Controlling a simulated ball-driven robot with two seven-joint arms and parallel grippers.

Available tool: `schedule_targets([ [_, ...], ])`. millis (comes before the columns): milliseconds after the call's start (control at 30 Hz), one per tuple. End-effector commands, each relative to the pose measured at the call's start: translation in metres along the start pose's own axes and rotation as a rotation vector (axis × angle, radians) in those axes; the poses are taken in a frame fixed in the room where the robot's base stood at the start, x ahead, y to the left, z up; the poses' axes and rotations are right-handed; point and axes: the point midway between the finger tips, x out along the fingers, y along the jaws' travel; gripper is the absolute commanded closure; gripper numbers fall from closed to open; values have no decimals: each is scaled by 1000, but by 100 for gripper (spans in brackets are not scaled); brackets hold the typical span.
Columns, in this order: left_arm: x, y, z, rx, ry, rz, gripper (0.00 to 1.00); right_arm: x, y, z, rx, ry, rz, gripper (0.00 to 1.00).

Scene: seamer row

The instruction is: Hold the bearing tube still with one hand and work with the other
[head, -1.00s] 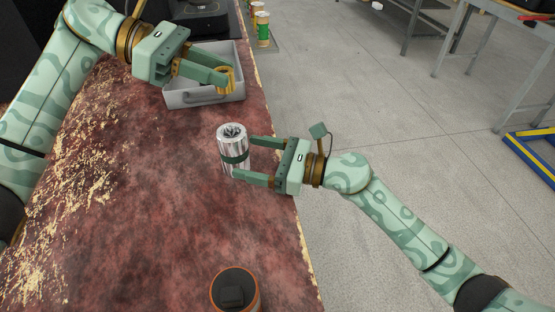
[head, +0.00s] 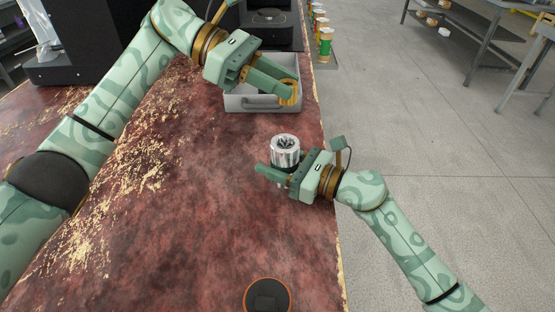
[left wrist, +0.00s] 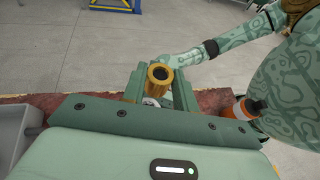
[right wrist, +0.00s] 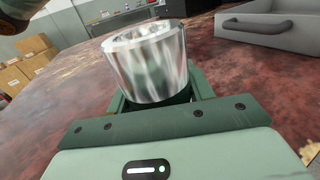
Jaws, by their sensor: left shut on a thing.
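The bearing tube (head: 285,146), a shiny silver cylinder with a ribbed hollow top, stands upright on the red-brown worktop. My right gripper (head: 277,168) has its fingers around its lower part, one on the near side, the other hidden behind it. In the right wrist view the tube (right wrist: 148,66) rises between the fingers; I cannot tell whether both touch it. My left gripper (head: 285,92) is shut on a brass-coloured bushing (head: 290,93), held up near the grey tray, behind the tube. The left wrist view shows the bushing's dark round opening (left wrist: 160,73).
A grey tray with a handle (head: 262,103) stands behind the tube. A dark canister with an orange rim (head: 267,295) stands at the near edge. Green and orange cans (head: 325,45) stand in a row at the back right. The worktop's middle is clear.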

Motion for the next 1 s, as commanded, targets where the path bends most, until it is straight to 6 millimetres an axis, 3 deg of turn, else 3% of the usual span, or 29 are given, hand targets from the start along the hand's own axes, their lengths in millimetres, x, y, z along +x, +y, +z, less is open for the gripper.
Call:
schedule_targets([
  [267,0,-15,-42,-39,3,102,94,0,0,0,1,0,0,74],
  [367,1,-16,-37,-86,4,233,94,0,0,0,1,0,0,74],
  [533,3,-14,-9,-148,4,380,94,0,0,0,1,1,0,74],
  [633,3,-9,-7,-176,4,432,94,0,0,0,1,1,0,74],
  [900,22,-7,-53,-191,3,451,94,0,0,0,1,0,0,74],
  [1000,25,-7,-62,-189,4,450,94,0,0,0,1,0,0,74],
])
